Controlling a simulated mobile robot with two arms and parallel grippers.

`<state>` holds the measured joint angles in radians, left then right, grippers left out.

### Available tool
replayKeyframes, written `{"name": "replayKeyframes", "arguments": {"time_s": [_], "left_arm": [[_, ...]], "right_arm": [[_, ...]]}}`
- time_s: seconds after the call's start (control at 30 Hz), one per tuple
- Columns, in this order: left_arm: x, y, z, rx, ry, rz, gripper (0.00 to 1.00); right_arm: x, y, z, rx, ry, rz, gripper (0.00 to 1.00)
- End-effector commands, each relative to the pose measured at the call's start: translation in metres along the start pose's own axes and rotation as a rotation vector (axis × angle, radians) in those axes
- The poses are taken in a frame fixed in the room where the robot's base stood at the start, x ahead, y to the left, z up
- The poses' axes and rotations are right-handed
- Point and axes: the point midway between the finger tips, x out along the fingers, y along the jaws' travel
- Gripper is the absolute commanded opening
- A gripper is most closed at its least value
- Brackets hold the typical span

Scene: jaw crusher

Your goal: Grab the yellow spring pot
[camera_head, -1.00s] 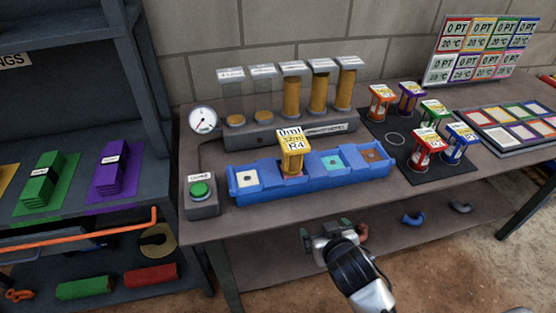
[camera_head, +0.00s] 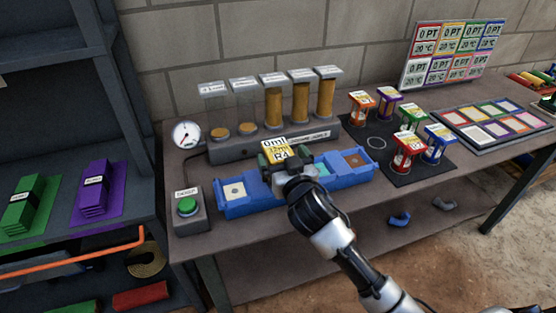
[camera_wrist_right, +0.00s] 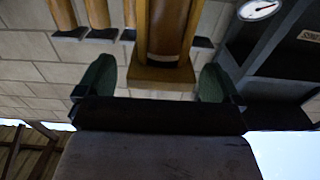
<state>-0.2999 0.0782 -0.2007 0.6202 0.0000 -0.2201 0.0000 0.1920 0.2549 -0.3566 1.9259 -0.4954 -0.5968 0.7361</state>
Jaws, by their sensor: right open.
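The yellow spring pot (camera_head: 272,147), with a label reading 0ml and R4 on top, stands in the blue tray (camera_head: 238,207). My right gripper (camera_head: 287,162) is open at the front of the pot, its dark green finger pads to either side. The gripper and wrist hide the pot's lower part in the head view. In the right wrist view, the yellow pot (camera_wrist_right: 162,76) shows between the two spread pads of the gripper (camera_wrist_right: 156,72), with visible gaps on both sides. My left gripper is not in view.
A dispenser (camera_head: 232,149) with several tubes stands close behind the tray. A green button box (camera_head: 188,211) is at the left. Several coloured pots, including a red one (camera_head: 405,155), stand on a black mat (camera_head: 395,177) at the right. The table's front edge runs below my arm.

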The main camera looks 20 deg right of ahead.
Motion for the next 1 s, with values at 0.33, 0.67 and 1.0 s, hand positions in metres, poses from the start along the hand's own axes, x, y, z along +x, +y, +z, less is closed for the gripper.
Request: {"name": "replayKeyframes", "arguments": {"time_s": [0.33, 0.67, 1.0], "left_arm": [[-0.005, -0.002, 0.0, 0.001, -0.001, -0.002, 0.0], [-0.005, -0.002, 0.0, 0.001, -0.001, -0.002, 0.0], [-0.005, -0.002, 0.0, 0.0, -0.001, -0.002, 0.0]], "right_arm": [[0.028, -0.001, 0.0, 0.0, 0.0, -0.001, 0.96], [0.028, -0.001, 0.0, 0.0, 0.0, 0.0, 0.67], [0.028, -0.001, -0.001, -0.001, 0.002, -0.001, 0.35]]}}
